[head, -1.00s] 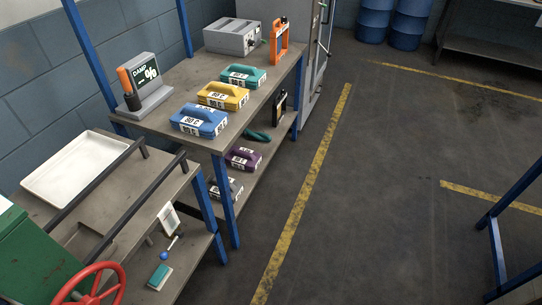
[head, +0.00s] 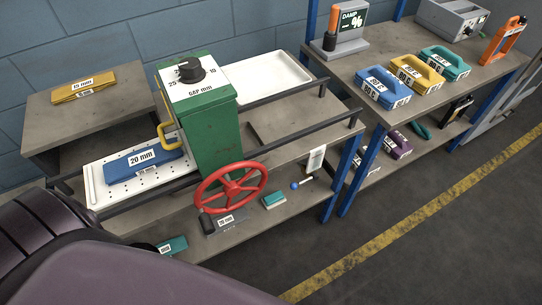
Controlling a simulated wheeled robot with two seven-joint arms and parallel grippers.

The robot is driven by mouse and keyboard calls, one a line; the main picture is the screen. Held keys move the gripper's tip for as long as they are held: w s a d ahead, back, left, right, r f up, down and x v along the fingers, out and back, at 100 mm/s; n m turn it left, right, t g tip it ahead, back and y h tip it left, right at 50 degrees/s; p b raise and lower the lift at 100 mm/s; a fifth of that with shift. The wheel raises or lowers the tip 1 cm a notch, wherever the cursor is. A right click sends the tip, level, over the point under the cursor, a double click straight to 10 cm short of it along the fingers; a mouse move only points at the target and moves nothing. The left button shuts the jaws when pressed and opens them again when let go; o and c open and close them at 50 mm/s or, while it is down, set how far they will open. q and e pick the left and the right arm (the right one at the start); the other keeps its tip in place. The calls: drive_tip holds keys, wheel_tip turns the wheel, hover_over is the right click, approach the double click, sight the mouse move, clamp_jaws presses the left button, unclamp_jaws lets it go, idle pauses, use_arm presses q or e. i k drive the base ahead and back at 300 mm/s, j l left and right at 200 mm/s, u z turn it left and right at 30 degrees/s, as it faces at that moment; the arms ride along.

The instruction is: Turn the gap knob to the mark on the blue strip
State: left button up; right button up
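The gap knob (head: 190,69) is black and round and sits on the white dial plate (head: 205,88) on top of a green housing (head: 212,135). The plate reads "GAP mm", with 25 near its left and 10 near its right. Other marks are hidden or too small, and I cannot tell where the knob points. The blue strip (head: 145,165) is labelled "20 mm" and lies on a white perforated tray (head: 97,192), left of the housing. Neither of my grippers shows in the head view.
A red handwheel (head: 231,187) sits at the housing's front. A yellow strip (head: 84,88) marked 15 mm lies on the left stand. A white tray (head: 270,77) and dark rails lie behind. A large dark rounded shape (head: 110,262) covers the lower left. Floor at right is free.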

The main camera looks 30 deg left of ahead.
sight(191, 70)
drive_tip(key=j+u, duration=0.3)
drive_tip(key=k+l+u, duration=0.1)
drive_tip(key=u, duration=0.9)
drive_tip(key=k+j, duration=0.05)
